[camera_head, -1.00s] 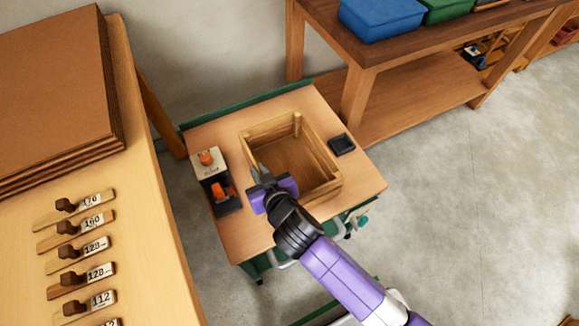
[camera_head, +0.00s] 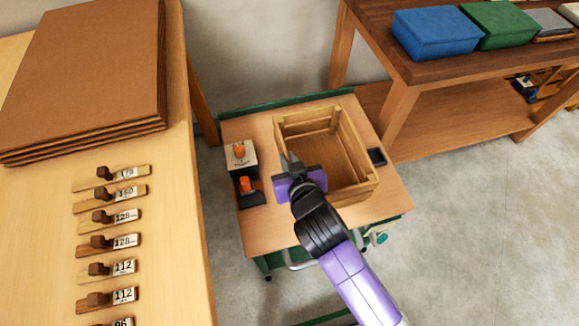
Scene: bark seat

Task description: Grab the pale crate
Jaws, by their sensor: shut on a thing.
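The pale crate (camera_head: 357,191) is an open wooden box with slatted sides and an empty inside. It sits on, or just above, the top of a small green-framed cart (camera_head: 268,218); I cannot tell if it is lifted. My purple and black gripper (camera_head: 291,164) is at the crate's left wall and is shut on that wall. The gripper's body hides part of the wall and the near left corner.
A black holder with orange-topped items (camera_head: 246,181) stands close left of my gripper. A small black tray (camera_head: 377,156) lies right of the crate. A workbench with brown sheets (camera_head: 90,75) is at left. A shelf with blue (camera_head: 433,33) and green bins is behind right.

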